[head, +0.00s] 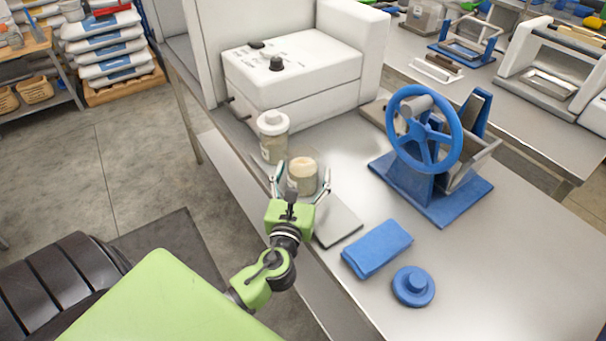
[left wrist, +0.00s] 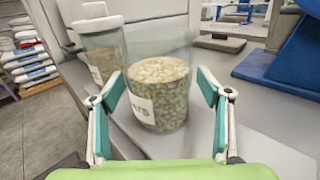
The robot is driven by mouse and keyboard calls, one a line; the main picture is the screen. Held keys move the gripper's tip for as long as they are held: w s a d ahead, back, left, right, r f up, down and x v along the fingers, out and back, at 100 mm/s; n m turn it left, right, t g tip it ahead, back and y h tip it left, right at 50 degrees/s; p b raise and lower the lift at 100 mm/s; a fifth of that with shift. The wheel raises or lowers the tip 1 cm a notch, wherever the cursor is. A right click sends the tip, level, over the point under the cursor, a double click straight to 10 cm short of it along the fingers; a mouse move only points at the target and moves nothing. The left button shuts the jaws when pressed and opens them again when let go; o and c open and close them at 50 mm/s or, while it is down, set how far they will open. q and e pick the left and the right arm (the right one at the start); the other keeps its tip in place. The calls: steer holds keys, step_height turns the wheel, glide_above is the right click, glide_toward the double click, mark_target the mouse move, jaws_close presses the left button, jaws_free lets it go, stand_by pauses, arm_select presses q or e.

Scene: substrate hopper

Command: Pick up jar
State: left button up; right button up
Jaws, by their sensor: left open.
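A clear jar (head: 302,178) partly filled with pale pellets stands upright on the metal table. In the left wrist view the jar (left wrist: 160,92) has no lid, and a white label shows low on its side. My left gripper (head: 300,186) is open, with one finger on each side of the jar; in the left wrist view its fingers (left wrist: 158,88) look apart from the glass. A second jar (head: 272,140) with a white lid stands just behind and to the left. My right gripper is not in view.
A white machine (head: 290,75) stands behind the jars. A blue hand-wheel device (head: 432,165) is to the right. A grey plate (head: 338,226), a folded blue cloth (head: 376,248) and a blue round lid (head: 413,286) lie nearer. The table's left edge runs close by the jars.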

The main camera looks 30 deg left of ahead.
mark_target(306, 154)
arm_select(q)
steer(key=c, duration=1.4)
steer(key=shift+c, duration=0.2)
steer(key=shift+r, duration=0.2)
steer(key=shift+r, duration=0.3)
step_height(306, 154, up, 2)
steer(key=shift+r+p, duration=0.2)
steer(key=shift+p, duration=0.2)
steer(key=s+a+r+p, duration=0.2)
steer(key=s+a+r, duration=0.3)
steer(key=s+r, duration=0.4)
steer(key=shift+s+a+r, duration=0.15)
steer(key=shift+s+r, duration=0.25)
steer(key=shift+s, duration=1.6)
